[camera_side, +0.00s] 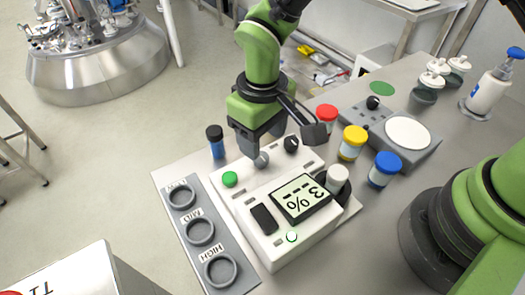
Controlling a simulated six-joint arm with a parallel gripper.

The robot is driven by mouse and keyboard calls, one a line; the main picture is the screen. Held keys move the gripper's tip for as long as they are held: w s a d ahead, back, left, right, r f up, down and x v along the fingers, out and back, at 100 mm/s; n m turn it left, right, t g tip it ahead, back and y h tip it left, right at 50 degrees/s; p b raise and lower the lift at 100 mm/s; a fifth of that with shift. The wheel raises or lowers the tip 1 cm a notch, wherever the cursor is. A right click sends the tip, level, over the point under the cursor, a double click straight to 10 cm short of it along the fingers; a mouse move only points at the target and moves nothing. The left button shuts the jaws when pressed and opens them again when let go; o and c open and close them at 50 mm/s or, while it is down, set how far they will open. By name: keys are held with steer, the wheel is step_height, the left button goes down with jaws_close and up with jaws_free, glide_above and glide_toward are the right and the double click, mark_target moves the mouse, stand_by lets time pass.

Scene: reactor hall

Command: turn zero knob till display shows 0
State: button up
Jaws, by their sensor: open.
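A white instrument (248,213) stands on the bench. Its display (301,198) shows dashes, a % sign and a figure like 3, seen at a slant. A grey knob (261,159) and a black knob (291,144) sit on its back part; I cannot read which is the zero knob. My gripper (257,150) points down at the grey knob, with its fingers open close around or just above it. Contact cannot be told. The instrument also has a green button (229,179), a black switch (264,219) and a white button (292,237).
A grey rack (218,246) with three rings, one marked HIGH, lies left. A blue vial (215,143) stands behind it. Red (327,116), yellow (352,143) and blue-lidded (384,169) jars stand close on the right, before a grey stirrer-like device (419,155).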

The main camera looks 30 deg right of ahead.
mark_target(263, 158)
step_height(263, 158, down, 5)
steer(key=shift+r, duration=0.1)
steer(key=shift+c, duration=0.2)
steer(key=c, duration=0.9)
